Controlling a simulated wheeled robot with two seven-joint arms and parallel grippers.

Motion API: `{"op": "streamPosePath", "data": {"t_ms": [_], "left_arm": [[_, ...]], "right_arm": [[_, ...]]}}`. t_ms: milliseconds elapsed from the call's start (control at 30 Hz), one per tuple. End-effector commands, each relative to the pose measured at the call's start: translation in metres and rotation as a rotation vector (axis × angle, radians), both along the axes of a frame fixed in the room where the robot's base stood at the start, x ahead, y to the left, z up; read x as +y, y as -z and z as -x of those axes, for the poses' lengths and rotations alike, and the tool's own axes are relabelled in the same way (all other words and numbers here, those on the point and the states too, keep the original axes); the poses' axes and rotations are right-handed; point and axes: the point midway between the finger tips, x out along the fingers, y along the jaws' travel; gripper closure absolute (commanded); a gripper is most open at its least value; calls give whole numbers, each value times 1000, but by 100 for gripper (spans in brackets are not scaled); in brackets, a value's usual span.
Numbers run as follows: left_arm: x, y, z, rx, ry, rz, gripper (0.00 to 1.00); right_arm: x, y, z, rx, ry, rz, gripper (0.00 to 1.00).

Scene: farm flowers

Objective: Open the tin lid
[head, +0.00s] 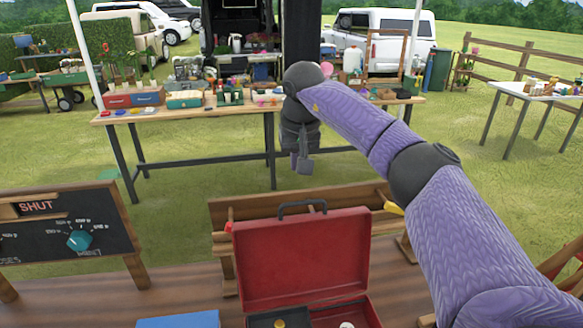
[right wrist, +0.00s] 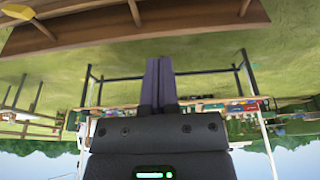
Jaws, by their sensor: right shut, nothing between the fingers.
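A red metal box, which looks like the tin, stands on the wooden table at the bottom centre of the head view. Its red lid (head: 300,262) stands raised, with a dark handle (head: 302,208) at its top edge. The box's lower part is cut off by the picture's bottom edge; a dark tray and small items show inside. My right gripper (head: 304,166) hangs in the air above and beyond the lid, apart from it, fingers pointing down. In the right wrist view its fingers (right wrist: 159,62) are together and empty. My left gripper is out of view.
A blue object (head: 180,320) lies left of the box. A chalkboard marked SHUT with a teal knob (head: 79,240) stands at the left. A wooden rack (head: 220,215) is behind the lid. A long table (head: 190,112) with many goods stands farther back on grass.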

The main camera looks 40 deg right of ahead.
Motion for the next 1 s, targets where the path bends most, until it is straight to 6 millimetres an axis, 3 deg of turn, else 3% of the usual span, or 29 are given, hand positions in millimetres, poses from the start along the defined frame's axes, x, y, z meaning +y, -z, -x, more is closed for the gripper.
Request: {"op": "streamPosePath", "data": {"t_ms": [267,600,1000], "left_arm": [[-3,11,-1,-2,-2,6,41],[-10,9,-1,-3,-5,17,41],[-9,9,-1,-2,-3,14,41]], "right_arm": [[-7,62,-14,3,2,-3,100],[10,58,18,-2,0,-3,100],[12,57,21,-6,1,-1,100]]}}
